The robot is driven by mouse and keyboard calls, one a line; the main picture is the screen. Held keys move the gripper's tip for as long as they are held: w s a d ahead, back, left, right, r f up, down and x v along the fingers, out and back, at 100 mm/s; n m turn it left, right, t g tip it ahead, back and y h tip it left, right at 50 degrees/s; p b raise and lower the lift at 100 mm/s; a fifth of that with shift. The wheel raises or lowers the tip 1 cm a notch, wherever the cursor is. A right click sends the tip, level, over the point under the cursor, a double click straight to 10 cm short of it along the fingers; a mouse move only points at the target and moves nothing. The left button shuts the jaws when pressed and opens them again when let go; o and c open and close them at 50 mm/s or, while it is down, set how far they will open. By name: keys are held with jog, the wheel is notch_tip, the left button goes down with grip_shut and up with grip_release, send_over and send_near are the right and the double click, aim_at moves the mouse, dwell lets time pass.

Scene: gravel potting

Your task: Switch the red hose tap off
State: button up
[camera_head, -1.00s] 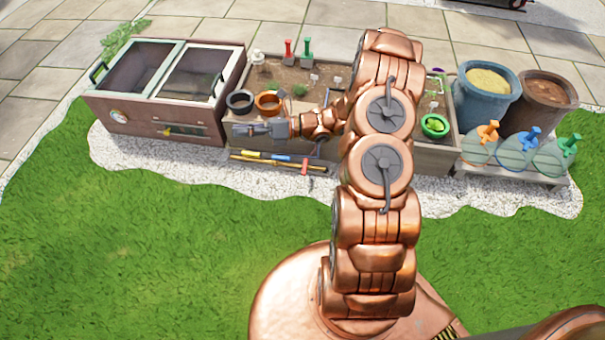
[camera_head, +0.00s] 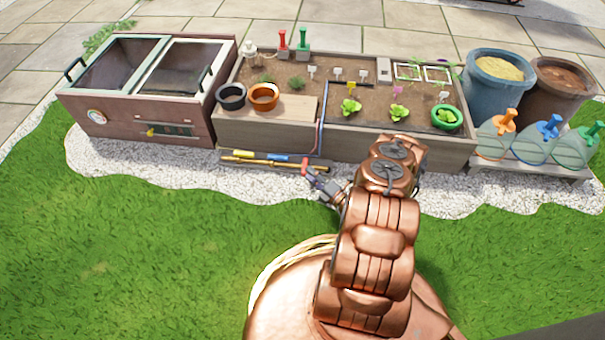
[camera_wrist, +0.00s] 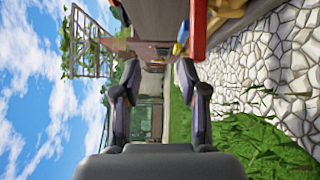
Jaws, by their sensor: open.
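A red handle (camera_head: 305,166), which looks like the red hose tap, shows in front of the planter below the thin red and blue hose lines (camera_head: 321,125). My gripper (camera_head: 314,178) is low in front of the planter, just right of and close to this handle. In the wrist view, my gripper (camera_wrist: 158,82) is open, with nothing between its fingers. The red handle (camera_wrist: 198,28) stands near the tip of the right finger, outside the gap. I cannot tell whether they touch. The tap's body and its setting are not clear.
The wooden planter (camera_head: 265,130) is just behind. A cold frame (camera_head: 140,127) stands left; bottles with coloured tops (camera_head: 548,140) stand right. The lawn in front is clear.

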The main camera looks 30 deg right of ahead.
aim_at(305, 167)
jog(key=shift+m+h, duration=0.7)
jog(key=shift+h, duration=0.1)
jog(key=f, duration=0.1)
jog(key=s+d+f, duration=0.1)
jog(key=f, duration=0.2)
jog(key=shift+s+d+f+b, duration=0.15)
jog(key=shift+s+d+b, duration=0.15)
jog(key=shift+b, duration=0.05)
jog(key=w, duration=0.2)
jog(key=w+b, duration=0.1)
jog(key=w, duration=0.1)
jog(key=w+b, duration=0.1)
jog(key=w, duration=0.1)
jog(key=shift+a+f, duration=0.1)
jog(key=shift+a, duration=0.3)
jog(key=shift+w+b, duration=0.5)
jog(key=shift+w, duration=0.35)
grip_shut()
